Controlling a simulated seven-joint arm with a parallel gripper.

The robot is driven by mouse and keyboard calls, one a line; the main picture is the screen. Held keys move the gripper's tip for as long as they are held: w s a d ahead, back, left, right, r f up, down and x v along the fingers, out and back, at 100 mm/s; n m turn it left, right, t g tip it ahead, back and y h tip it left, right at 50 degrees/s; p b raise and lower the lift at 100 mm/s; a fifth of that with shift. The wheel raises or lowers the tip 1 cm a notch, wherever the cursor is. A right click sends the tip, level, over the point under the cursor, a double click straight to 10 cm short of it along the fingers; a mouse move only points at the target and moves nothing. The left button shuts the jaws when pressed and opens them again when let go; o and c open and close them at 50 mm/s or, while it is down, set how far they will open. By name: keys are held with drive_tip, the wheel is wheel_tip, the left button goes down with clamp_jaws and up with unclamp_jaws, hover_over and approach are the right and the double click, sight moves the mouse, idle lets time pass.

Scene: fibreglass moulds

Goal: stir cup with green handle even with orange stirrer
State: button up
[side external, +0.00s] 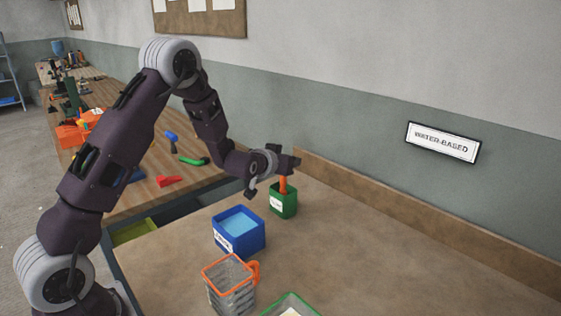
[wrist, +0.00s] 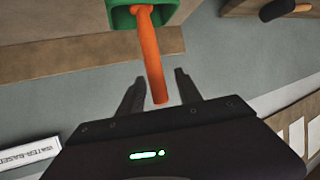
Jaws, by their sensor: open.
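An orange stirrer (wrist: 150,55) stands in a green container (side external: 283,203) on the bench, its upper part sticking out. The stirrer also shows in the side external view (side external: 283,185). My gripper (wrist: 160,82) is open, and the stirrer's free end lies between its two fingers with a gap on each side. In the wrist view the green container (wrist: 118,14) is at the top edge. A clear ribbed cup with an orange rim and orange handle (side external: 230,285) stands at the front. A green rim (side external: 291,296) shows at the bottom edge, mostly cut off; its handle is not visible.
A blue square container (side external: 238,230) with light blue contents stands left of the green container. The bench (side external: 370,250) is clear on the right. A raised wooden edge (side external: 400,213) runs along the wall, below a "WATER-BASED" sign (side external: 443,142).

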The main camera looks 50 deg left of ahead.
drive_tip(key=shift+w+a+f, duration=0.15)
drive_tip(key=shift+w, duration=0.2)
drive_tip(key=shift+c, duration=0.3)
clamp_jaws()
wheel_tip(320, 180, up, 11)
idle(0.5)
